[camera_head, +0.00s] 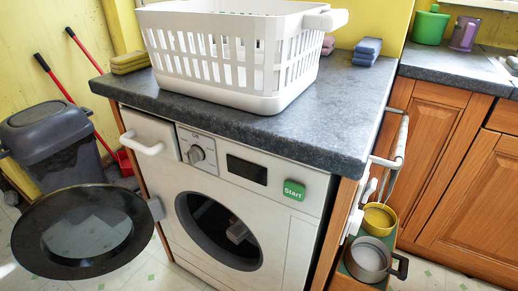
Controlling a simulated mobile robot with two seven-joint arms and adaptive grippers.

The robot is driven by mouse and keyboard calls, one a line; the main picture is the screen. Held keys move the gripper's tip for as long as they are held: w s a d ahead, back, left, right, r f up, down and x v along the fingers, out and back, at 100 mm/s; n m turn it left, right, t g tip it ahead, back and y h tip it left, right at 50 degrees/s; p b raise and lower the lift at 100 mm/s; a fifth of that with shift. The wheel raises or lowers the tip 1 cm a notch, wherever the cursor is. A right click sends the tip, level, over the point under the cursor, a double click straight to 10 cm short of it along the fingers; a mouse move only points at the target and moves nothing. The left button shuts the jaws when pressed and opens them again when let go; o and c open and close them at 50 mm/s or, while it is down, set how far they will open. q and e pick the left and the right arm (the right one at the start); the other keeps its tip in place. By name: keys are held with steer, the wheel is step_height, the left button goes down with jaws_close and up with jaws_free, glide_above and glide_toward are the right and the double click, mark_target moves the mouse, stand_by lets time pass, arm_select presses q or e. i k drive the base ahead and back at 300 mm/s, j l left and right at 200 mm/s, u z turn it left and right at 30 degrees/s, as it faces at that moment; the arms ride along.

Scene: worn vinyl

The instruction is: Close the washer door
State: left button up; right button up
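The washer (285,228) is a white front-loader under a dark stone-look counter. Its round door (30,236), a dark ring with a see-through middle, stands wide open, swung out to the left on a hinge (156,208) at the left of the opening. The round drum opening (190,225) is uncovered, with a grey shape inside that I cannot identify. A green Start button (294,190), a dark display (247,170), a dial (197,155) and a white drawer handle (142,144) are on the front panel. Neither of my grippers is in view.
A white laundry basket (230,98) stands on the counter (335,110). A grey bin (62,143) and red-handled tools (56,80) stand behind the door. At right, pans (368,258) sit low beside the washer, below a white rail (400,145). The floor (150,275) by the door shows clear.

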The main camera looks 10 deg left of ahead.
mark_target(82, 232)
steer(key=k+j+u, duration=0.15)
steer(key=j, duration=0.3)
steer(key=j+u, duration=0.15)
steer(key=j, duration=0.25)
steer(key=j+z, duration=0.3)
steer(key=j, duration=0.8)
steer(key=j+z, duration=0.35)
steer(key=j, duration=0.75)
steer(key=j+z, duration=0.2)
steer(key=j, duration=0.35)
steer(key=k+j+z, duration=0.2)
steer(key=j, duration=0.35)
steer(key=j+z, duration=0.75)
steer(key=j, duration=0.3)
steer(key=j+z, duration=0.3)
steer(key=j, duration=0.2)
steer(key=i+j+z, duration=0.1)
steer(key=j+z, duration=0.2)
steer(key=j, duration=0.25)
steer(key=k+j, duration=0.15)
steer(key=k, duration=0.25)
steer(key=j+z, duration=0.05)
